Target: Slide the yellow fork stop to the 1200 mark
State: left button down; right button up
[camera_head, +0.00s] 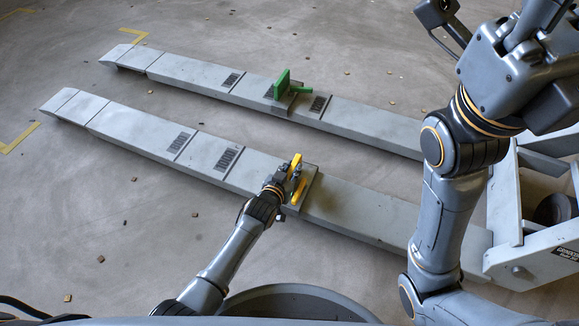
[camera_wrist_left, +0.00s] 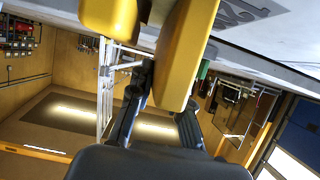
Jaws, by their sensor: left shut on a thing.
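The yellow fork stop (camera_head: 299,188) sits on the near grey fork (camera_head: 360,216), to the right of that fork's printed marks. My left gripper (camera_head: 285,181) is at its left side, shut on its yellow upright. In the left wrist view the yellow stop (camera_wrist_left: 187,55) fills the top middle, close to my dark fingers (camera_wrist_left: 160,110). The near fork's mark reading 1000 (camera_head: 227,158) lies just left of the stop. Another mark (camera_head: 180,143), too small to read surely, lies farther left toward the tip. My right arm stands at the right; its gripper's jaws are not clearly visible.
A green stop (camera_head: 284,88) sits on the far parallel fork (camera_head: 375,124), partly covering a mark. The forks join a grey frame (camera_head: 530,240) at the right. Small brown bits are scattered on the concrete floor (camera_head: 60,220). The near fork's top left of the stop is clear.

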pick_arm(q)
jog(key=c, duration=1.2)
grip_release()
jog(key=v, duration=1.2)
